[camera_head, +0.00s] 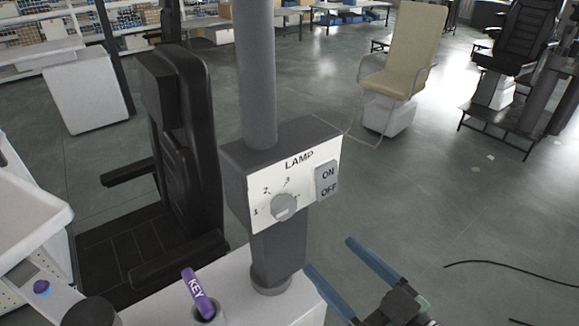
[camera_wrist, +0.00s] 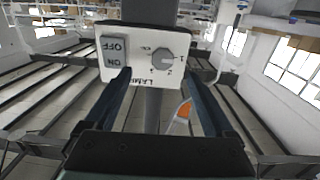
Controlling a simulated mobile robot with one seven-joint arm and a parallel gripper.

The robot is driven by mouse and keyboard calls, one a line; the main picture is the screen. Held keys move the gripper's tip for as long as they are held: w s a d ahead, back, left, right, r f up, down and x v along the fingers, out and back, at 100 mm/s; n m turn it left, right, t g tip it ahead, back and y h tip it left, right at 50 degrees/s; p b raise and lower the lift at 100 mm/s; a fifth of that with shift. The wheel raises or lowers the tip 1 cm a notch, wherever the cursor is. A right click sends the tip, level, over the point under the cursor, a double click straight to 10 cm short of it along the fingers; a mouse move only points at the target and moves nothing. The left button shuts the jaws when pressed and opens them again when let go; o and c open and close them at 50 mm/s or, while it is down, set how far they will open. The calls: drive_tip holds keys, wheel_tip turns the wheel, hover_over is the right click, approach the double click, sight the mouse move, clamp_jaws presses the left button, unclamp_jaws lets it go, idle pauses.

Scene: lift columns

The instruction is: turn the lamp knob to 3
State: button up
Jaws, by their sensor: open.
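The lamp panel (camera_head: 262,222) is a white plate marked LAMP on a dark grey box on a column. Its round grey knob (camera_head: 284,207) has 1, 2 and 3 around its left and upper sides; I cannot tell surely which number it points to. An ON/OFF rocker switch (camera_head: 326,179) is to its right. My gripper (camera_head: 329,254) is open and empty, below and to the right of the knob, apart from it. In the wrist view the panel appears upside down, with the knob (camera_wrist: 163,57) ahead between the two fingers.
A purple KEY tag (camera_head: 198,294) stands in a lock on the white base left of the column (camera_head: 256,75). A black seat (camera_head: 180,150) is behind on the left. A beige chair (camera_head: 402,50) stands farther back. Open floor lies right of the panel.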

sight(287, 209)
drive_tip(key=p+x, duration=0.2)
drive_tip(key=x, duration=0.1)
drive_tip(key=r+p+x, duration=0.1)
drive_tip(key=p+x, duration=0.1)
drive_tip(key=x, duration=0.2)
drive_tip(key=r+p+x, duration=0.1)
drive_tip(key=p+x, duration=0.1)
drive_tip(key=x, duration=0.2)
drive_tip(key=shift+a, duration=0.35)
drive_tip(key=shift+w+a+f, duration=0.1)
drive_tip(key=shift+w+a, duration=0.1)
drive_tip(key=shift+w, duration=0.1)
drive_tip(key=c, duration=1.4)
drive_tip(key=shift+o, duration=0.2)
